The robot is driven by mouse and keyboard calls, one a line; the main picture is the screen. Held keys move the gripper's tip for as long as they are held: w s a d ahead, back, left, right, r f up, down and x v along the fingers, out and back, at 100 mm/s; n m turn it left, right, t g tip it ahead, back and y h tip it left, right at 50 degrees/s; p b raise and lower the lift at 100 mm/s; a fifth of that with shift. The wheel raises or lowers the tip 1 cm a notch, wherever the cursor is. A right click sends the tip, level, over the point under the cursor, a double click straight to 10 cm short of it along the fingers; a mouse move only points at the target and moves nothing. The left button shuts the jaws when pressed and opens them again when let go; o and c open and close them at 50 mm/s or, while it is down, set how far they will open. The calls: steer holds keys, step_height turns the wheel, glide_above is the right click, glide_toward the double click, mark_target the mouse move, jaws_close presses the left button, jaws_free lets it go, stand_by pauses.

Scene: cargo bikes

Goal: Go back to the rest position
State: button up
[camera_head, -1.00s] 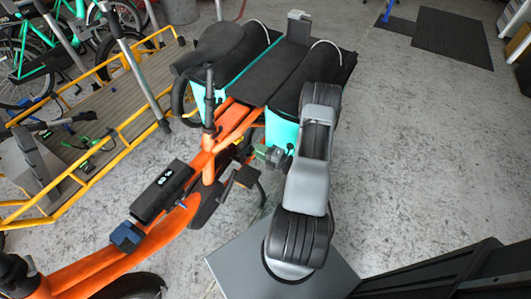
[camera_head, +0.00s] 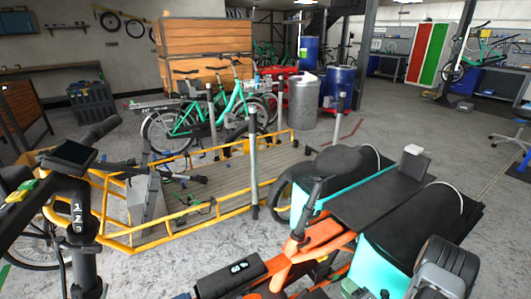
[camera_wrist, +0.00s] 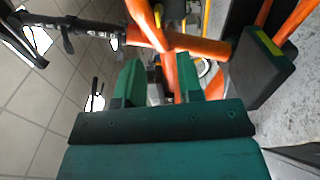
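My gripper (camera_wrist: 158,78) shows in the wrist view as a dark green body with two fingers standing apart. Nothing is held between them. The orange tubes of a cargo bike (camera_wrist: 205,48) show behind and between the fingers, and I cannot tell how far off they are.
A dark box (camera_wrist: 262,68) with a yellow-green stripe is close right of the gripper. A yellow-railed flatbed bike (camera_head: 190,222) stands left of the orange bike. A handlebar with a display (camera_head: 72,154) is at the near left. Grey floor (camera_head: 420,140) is open at the right.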

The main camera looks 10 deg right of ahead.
steer(key=s+a+r+n+g+y+p, duration=0.1)
steer(key=s+a+n+g+y, duration=0.5)
steer(key=n, duration=0.6)
steer(key=s+a+r+n+g+h+p, duration=0.25)
steer(key=r+n+g, duration=0.25)
steer(key=r+n, duration=0.3)
steer(key=s+a+r+n+g+h+p, duration=0.1)
steer(key=a+r+n+g+p, duration=0.15)
steer(key=r+n+g, duration=0.5)
steer(key=a+r+n+t+h+p, duration=0.2)
steer(key=r+n+p, duration=0.3)
steer(key=r, duration=0.6)
steer(key=a+r+n+t+h+p, duration=0.1)
steer(key=r+n+h+p, duration=0.3)
steer(key=r+n, duration=0.5)
steer(key=a+r+n+t+h+p, duration=0.2)
steer(key=r+n+p, duration=0.4)
steer(key=r, duration=0.7)
steer(key=shift+s+a+r+n+t+h+p, duration=0.2)
steer(key=shift+s+a+n+t+h+p, duration=0.25)
steer(key=shift+h, duration=0.6)
